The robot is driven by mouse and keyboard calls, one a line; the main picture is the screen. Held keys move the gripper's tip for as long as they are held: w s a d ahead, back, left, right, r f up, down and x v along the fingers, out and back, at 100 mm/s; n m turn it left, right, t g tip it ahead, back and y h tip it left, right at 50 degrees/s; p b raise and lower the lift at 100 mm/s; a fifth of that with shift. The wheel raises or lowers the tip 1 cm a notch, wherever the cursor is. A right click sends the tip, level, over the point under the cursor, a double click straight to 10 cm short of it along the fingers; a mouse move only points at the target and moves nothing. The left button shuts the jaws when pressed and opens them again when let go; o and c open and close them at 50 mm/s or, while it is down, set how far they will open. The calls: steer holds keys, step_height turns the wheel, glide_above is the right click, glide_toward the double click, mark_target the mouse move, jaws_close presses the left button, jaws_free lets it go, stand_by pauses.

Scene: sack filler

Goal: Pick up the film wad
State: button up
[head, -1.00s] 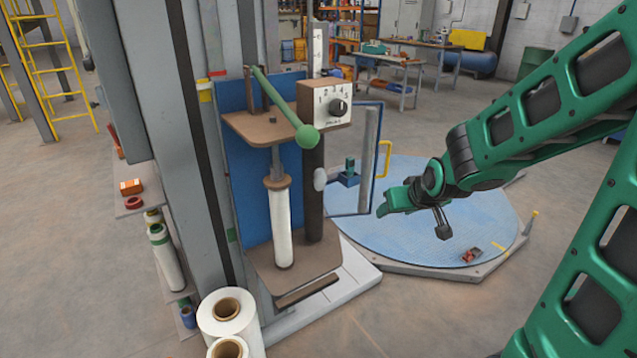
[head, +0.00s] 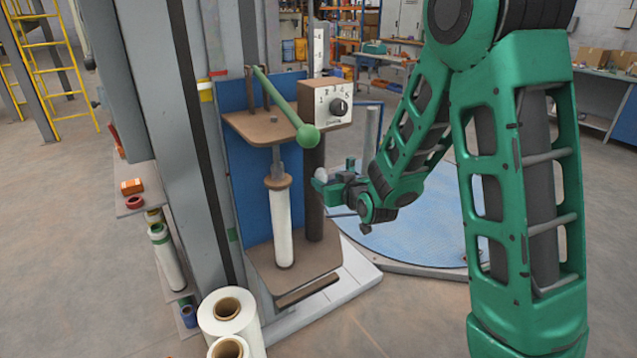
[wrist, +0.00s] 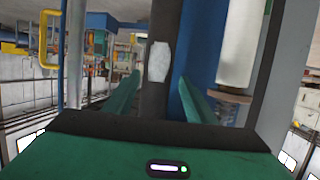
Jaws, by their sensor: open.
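The film wad (wrist: 158,62) is a small pale, whitish lump against the dark upright post (wrist: 160,25). In the wrist view it lies ahead of my two green fingers, in line with the gap between them. In the head view the wad (head: 321,174) shows only in part, at the tip of my gripper (head: 326,184). My gripper is open, with nothing seen between its fingers (wrist: 158,88). I cannot tell whether the fingertips have reached the wad; part of it is hidden by the gripper in the head view.
Left of the post stands a white film roll (head: 283,228) on a spindle, with a green-knobbed lever (head: 306,135) and a dial box (head: 333,104) above. A blue panel (wrist: 198,50) is close behind. A blue round turntable (head: 415,235) lies to the right.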

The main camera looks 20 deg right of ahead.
mark_target(322, 176)
steer(key=shift+r+x, duration=0.2)
steer(key=shift+x, duration=2.65)
steer(key=shift+w+d, duration=0.1)
steer(key=shift+d, duration=0.1)
steer(key=shift+c, duration=0.6)
steer(key=c, duration=1)
